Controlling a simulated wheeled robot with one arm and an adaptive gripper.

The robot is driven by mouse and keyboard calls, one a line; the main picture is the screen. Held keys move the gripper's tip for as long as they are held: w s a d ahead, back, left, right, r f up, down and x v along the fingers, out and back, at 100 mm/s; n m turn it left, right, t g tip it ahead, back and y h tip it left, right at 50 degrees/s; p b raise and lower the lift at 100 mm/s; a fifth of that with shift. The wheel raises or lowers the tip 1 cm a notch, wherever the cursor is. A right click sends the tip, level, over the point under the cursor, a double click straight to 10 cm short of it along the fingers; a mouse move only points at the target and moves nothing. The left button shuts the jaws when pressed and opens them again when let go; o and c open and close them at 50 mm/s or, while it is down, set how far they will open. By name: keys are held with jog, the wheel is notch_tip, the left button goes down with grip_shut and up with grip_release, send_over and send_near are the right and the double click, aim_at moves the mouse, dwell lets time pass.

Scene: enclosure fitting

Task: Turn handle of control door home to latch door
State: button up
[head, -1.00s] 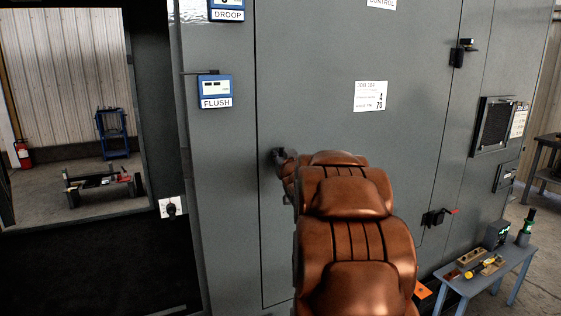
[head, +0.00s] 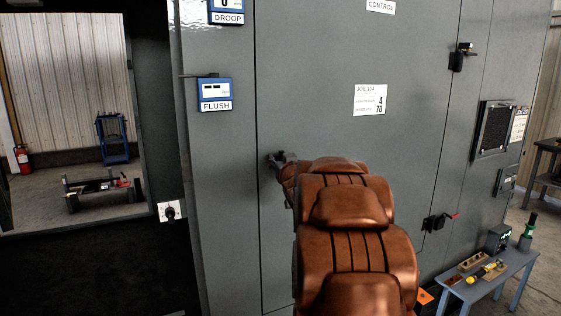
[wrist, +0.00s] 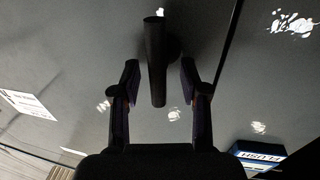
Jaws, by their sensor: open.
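The control door (head: 330,60) is a tall grey panel with a CONTROL label at its top. In the head view it looks flush with the grey panel to its left, with a thin dark seam between. Its handle shows in the wrist view as a dark bar (wrist: 155,65) standing lengthwise between the two fingers of my gripper (wrist: 160,82). The fingers are open, one on each side, with a gap visible on both sides. In the head view my brown arm hides most of the handle area, and only the dark fingertips (head: 276,159) show near the door's left edge.
A blue FLUSH gauge (head: 215,95) and a DROOP gauge (head: 227,14) sit left of the seam. A small blue table (head: 486,283) with tools stands at lower right. An open bay is at left.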

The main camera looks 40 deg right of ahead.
jog(key=v, duration=1.2)
dwell(0.4)
jog(key=shift+a, duration=0.1)
jog(key=s+a+f+n+g+y, duration=0.1)
jog(key=s+a+f+g+y, duration=0.2)
jog(key=a+f, duration=0.6)
jog(key=s+a+f+n+g+y, duration=0.1)
jog(key=a+f+g+y, duration=0.1)
jog(key=a+f+g, duration=0.5)
jog(key=s+a+f+n+g+y, duration=0.2)
jog(key=s+a+f+g, duration=0.1)
jog(key=s+a, duration=0.7)
jog(key=s+a+f+n+g+y, duration=0.2)
jog(key=s+a+f+g, duration=0.2)
jog(key=s+a, duration=0.7)
jog(key=s+f, duration=0.1)
jog(key=s, duration=0.2)
jog(key=shift+s+a+f+g, duration=0.25)
jog(key=shift+a+g, duration=0.05)
